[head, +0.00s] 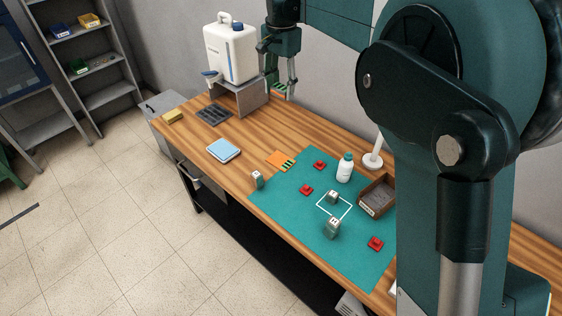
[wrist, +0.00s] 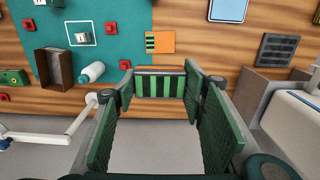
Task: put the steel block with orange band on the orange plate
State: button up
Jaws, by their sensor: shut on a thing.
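My gripper (head: 279,84) is raised above the table's back, right of the white jug. In the wrist view, its fingers (wrist: 158,88) are shut on a black-and-green striped thing (wrist: 160,86), which spans between the fingertips. The orange plate (head: 276,159) lies flat on the mat's far left corner, with a similar black-and-green striped part on one side; it also shows in the wrist view (wrist: 165,43). Small grey blocks stand at the mat's left edge (head: 257,180), in the white square (head: 333,196) and nearer the front (head: 332,229). I cannot make out which has an orange band.
A white bottle (head: 345,168) and brown bin (head: 378,197) stand at the mat's back. Red pieces (head: 306,190) lie on the teal mat (head: 290,220). A blue tray (head: 223,150), dark tray (head: 214,114) and jug (head: 230,52) on a stand are left. Wood between trays and mat is clear.

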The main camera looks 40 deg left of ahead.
send_over(281, 160)
notch_tip(281, 160, down, 22)
jog(key=shift+f, duration=0.25)
jog(key=shift+s, duration=0.1)
jog(key=shift+f, duration=3.1)
jog(key=shift+f, duration=1.9)
jog(key=shift+f, duration=0.15)
jog(key=o, duration=1.3)
